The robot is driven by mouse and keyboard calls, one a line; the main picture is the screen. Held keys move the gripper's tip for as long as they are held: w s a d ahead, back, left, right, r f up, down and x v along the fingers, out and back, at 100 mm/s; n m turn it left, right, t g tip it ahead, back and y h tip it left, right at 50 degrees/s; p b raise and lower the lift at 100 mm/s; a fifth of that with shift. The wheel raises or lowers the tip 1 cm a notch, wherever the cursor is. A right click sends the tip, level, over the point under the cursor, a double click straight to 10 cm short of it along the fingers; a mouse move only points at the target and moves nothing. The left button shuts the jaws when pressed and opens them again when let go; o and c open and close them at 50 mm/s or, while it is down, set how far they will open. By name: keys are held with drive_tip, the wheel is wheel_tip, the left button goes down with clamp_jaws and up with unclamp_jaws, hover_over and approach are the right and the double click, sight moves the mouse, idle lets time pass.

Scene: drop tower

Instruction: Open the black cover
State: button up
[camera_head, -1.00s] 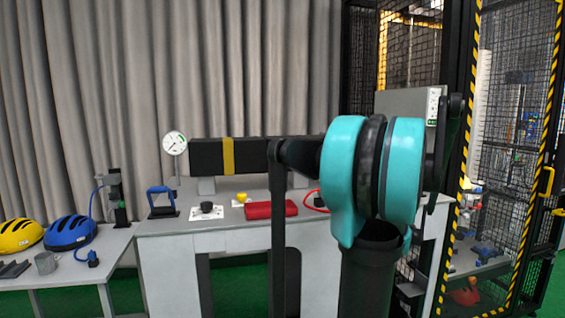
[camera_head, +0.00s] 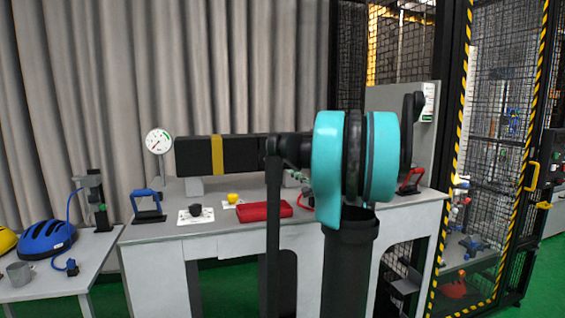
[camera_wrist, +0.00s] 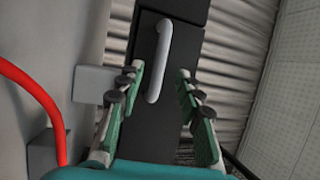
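A long black cover (camera_head: 247,154) with a yellow band lies level on grey supports at the back of the table in the head view. Its right part is hidden behind my arm. In the wrist view the black cover (camera_wrist: 185,55) has a pale grey bar handle (camera_wrist: 158,62). My gripper (camera_wrist: 161,69) is open and empty, its green fingers with dark pads spread apart. The handle appears between the fingers in the picture. I cannot tell how far off it is, and no touch is visible. My arm mostly hides the gripper in the head view.
A red hose (camera_wrist: 38,100) curves at the wrist view's left. A mesh cage (camera_head: 500,130) stands at right.

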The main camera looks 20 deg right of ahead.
sight(284, 161)
drive_tip(key=x, duration=0.7)
drive_tip(key=shift+w, duration=0.15)
clamp_jaws()
